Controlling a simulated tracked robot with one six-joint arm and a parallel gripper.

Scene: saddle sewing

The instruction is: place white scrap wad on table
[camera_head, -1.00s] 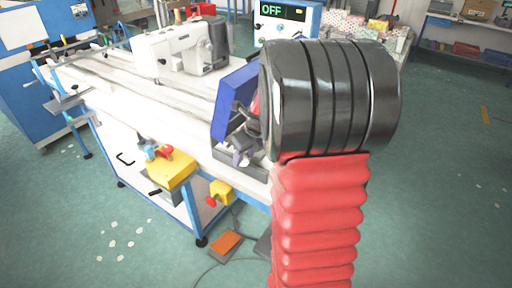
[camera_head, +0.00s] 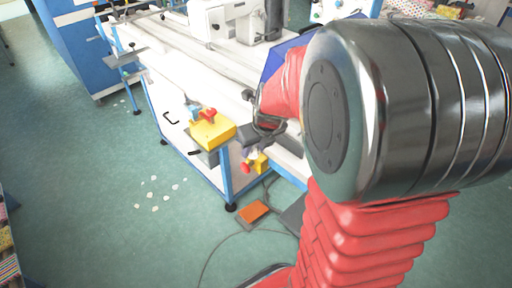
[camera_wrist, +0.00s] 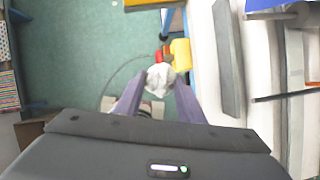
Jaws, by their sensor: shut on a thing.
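The white scrap wad (camera_wrist: 160,78) is a small crumpled white lump in the wrist view. My gripper (camera_wrist: 158,88) is shut on it, one purple-grey finger on each side. In the head view my gripper (camera_head: 254,148) is small and partly hidden behind my arm, near the table's front edge; the wad is hard to make out there. The long white sewing table (camera_head: 172,68) runs across the upper middle, and its white top (camera_wrist: 204,62) shows right of the wad in the wrist view. In the wrist view, floor lies beneath the wad.
A white sewing machine (camera_head: 222,20) stands at the table's back. A blue panel (camera_head: 274,62) rises near my gripper. An orange pedal (camera_head: 254,210) and white scraps (camera_head: 154,196) lie on the floor.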

